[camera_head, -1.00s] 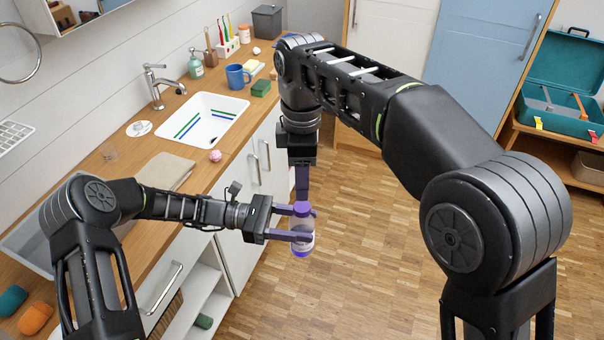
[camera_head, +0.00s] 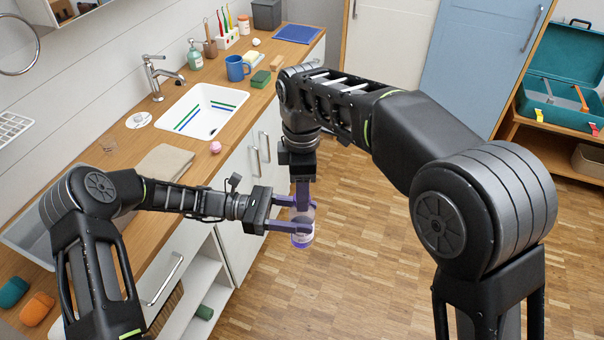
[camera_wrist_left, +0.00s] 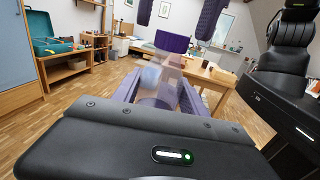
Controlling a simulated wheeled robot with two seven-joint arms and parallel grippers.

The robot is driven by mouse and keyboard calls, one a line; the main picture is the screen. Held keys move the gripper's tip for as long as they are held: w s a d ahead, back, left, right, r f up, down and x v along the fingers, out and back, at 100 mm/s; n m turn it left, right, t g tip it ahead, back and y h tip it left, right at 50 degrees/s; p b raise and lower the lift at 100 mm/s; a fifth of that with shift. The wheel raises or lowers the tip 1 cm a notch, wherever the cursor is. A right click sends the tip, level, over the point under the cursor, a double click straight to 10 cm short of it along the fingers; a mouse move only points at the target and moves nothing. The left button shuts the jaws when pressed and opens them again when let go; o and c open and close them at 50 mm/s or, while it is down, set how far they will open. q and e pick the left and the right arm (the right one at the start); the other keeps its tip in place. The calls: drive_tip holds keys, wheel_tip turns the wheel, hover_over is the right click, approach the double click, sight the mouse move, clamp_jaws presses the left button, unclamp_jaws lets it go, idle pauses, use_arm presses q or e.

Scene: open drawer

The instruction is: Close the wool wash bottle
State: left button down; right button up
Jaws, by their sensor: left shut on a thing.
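The wool wash bottle (camera_head: 303,240) is a clear bottle with a purple lower part, held upright above the floor in front of the counter. My left gripper (camera_head: 300,214) is shut on its body from the left. In the left wrist view the bottle (camera_wrist_left: 158,78) shows between the fingers, with a purple cap (camera_wrist_left: 172,42) on its top. My right gripper (camera_head: 302,197) points down from above the bottle and hides the cap in the head view. In the left wrist view its two fingers (camera_wrist_left: 178,18) are apart, above and to either side of the cap.
The wooden counter (camera_head: 110,190) with a white sink (camera_head: 222,112), blue mug (camera_head: 237,69) and pink ball (camera_head: 215,147) lies to the left. Cabinet fronts and an open shelf are below it. A teal toolbox (camera_head: 560,85) is at the far right. The floor (camera_head: 370,260) is clear.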

drive_tip(key=shift+f, duration=0.8)
drive_tip(key=shift+c, duration=0.2)
clamp_jaws()
